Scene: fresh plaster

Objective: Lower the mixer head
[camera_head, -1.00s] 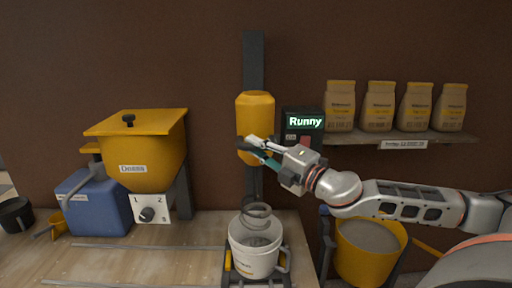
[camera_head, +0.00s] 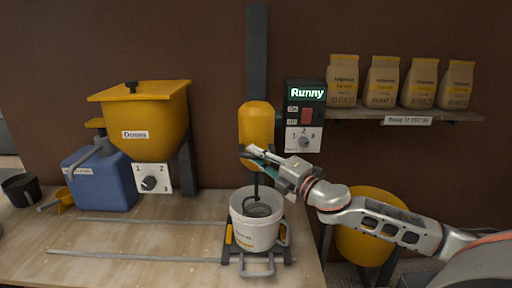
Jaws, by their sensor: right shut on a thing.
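The yellow mixer head (camera_head: 256,121) sits on a dark upright column (camera_head: 257,50) against the brown wall. Its stirrer (camera_head: 257,207) hangs down inside the white bucket (camera_head: 255,236), and its lower part is partly hidden by the bucket wall. My right gripper (camera_head: 257,160) reaches in from the right at the lower end of the head. It is shut on the mixer head's handle, which its fingers largely hide. My left gripper is not in view.
A control box (camera_head: 305,115) reading "Runny" is right of the head. A shelf (camera_head: 410,115) holds several bags. A yellow hopper (camera_head: 147,120) and blue container (camera_head: 98,181) stand left. A yellow bucket (camera_head: 362,241) is at right. The front bench is mostly clear except for rails.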

